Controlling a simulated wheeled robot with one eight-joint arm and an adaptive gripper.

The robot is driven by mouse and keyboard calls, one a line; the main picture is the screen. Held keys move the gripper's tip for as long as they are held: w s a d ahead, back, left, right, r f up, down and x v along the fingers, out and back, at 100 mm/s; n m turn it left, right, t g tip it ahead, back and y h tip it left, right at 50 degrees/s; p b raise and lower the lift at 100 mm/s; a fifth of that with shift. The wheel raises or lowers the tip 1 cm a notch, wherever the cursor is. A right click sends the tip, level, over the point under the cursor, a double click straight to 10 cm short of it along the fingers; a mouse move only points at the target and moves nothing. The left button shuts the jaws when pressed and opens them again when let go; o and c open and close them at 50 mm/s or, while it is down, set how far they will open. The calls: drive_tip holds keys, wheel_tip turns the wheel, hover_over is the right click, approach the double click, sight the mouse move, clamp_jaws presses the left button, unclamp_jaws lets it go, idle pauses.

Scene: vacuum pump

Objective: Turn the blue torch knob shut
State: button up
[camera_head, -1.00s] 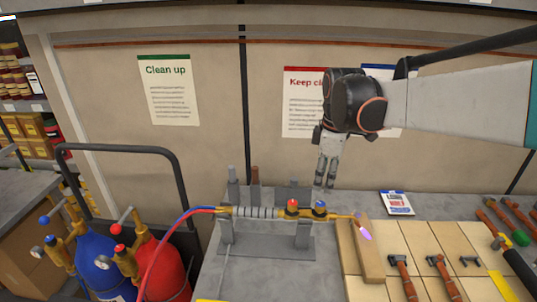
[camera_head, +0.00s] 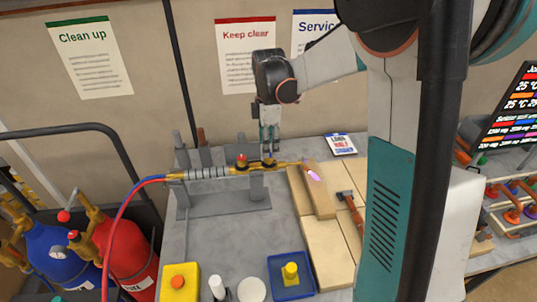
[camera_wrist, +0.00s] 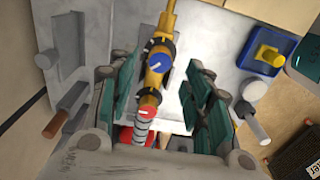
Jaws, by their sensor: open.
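The brass torch (camera_head: 285,165) lies level on a grey stand, with a small pink-violet flame at its right tip. Its blue knob (camera_wrist: 160,63) shows between my finger pads in the wrist view, towards their far end. The red knob (camera_head: 242,158) is beside it, towards the hose. My gripper (camera_head: 269,149) points down over the torch at the blue knob, with its fingers open on either side. In the head view the fingers largely hide the blue knob. I cannot tell whether a finger touches it.
A wooden block (camera_head: 318,194) lies by the flame. A blue tray (camera_head: 275,291) with a yellow object and a yellow box (camera_head: 180,283) are at the front. Blue (camera_head: 52,252) and red (camera_head: 122,262) gas cylinders stand at left. Grey posts rise behind the stand.

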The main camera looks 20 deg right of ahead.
drive_tip(key=shift+f, duration=2.2)
drive_tip(key=c, duration=1.1)
